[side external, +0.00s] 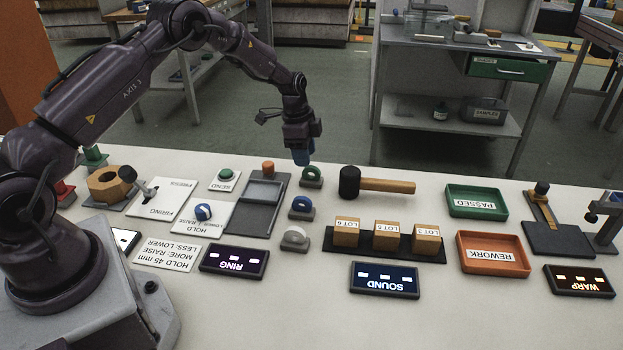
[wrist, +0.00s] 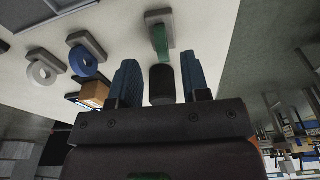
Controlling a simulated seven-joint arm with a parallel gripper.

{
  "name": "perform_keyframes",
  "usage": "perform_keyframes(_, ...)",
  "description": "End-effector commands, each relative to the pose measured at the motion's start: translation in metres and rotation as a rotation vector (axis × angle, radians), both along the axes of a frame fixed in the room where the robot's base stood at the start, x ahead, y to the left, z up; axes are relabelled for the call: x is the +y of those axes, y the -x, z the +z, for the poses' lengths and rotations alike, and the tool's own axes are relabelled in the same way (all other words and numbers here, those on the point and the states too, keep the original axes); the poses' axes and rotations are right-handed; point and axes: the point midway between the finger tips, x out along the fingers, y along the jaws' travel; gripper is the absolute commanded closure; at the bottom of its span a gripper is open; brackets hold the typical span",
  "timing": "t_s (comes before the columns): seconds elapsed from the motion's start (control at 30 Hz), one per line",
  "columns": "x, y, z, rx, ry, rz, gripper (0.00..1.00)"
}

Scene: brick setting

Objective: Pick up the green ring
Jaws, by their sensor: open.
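The green ring (side external: 312,172) stands upright in a small grey holder at the back of a row of three rings. In the wrist view the green ring (wrist: 160,42) is seen nearly edge-on, just beyond the gap between my fingers. My gripper (side external: 302,159) is above the table, beside and slightly above the green ring in the side view. In the wrist view my gripper (wrist: 161,60) shows its two blue fingers apart. No ring is seen held between them.
A blue ring (side external: 301,205) and a white ring (side external: 294,235) stand in similar holders nearer the camera. A black-headed mallet (side external: 376,183) lies close to the right; its head (wrist: 162,85) shows between my fingers in the wrist view. A grey tray (side external: 252,217) lies left.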

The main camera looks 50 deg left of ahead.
Motion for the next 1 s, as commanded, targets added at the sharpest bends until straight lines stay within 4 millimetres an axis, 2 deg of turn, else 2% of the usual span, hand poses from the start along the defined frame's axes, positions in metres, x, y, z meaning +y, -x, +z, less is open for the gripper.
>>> perform_keyframes(0.17,-0.003,-0.003,-0.012,0.000,0.000,0.000,0.57)
perform_keyframes(0.43,-0.011,-0.011,-0.049,0.001,-0.001,0.002,0.57)
perform_keyframes(0.73,-0.011,-0.012,-0.055,-0.002,0.000,0.002,0.57)
perform_keyframes(0.77,-0.011,-0.012,-0.055,-0.002,0.000,0.002,0.60)
perform_keyframes(0.8,-0.011,-0.012,-0.055,-0.002,0.000,0.002,0.69)
perform_keyframes(0.9,-0.011,-0.012,-0.055,-0.002,0.000,0.002,0.88)
perform_keyframes(1.0,-0.011,-0.012,-0.054,-0.002,0.000,0.002,0.88)
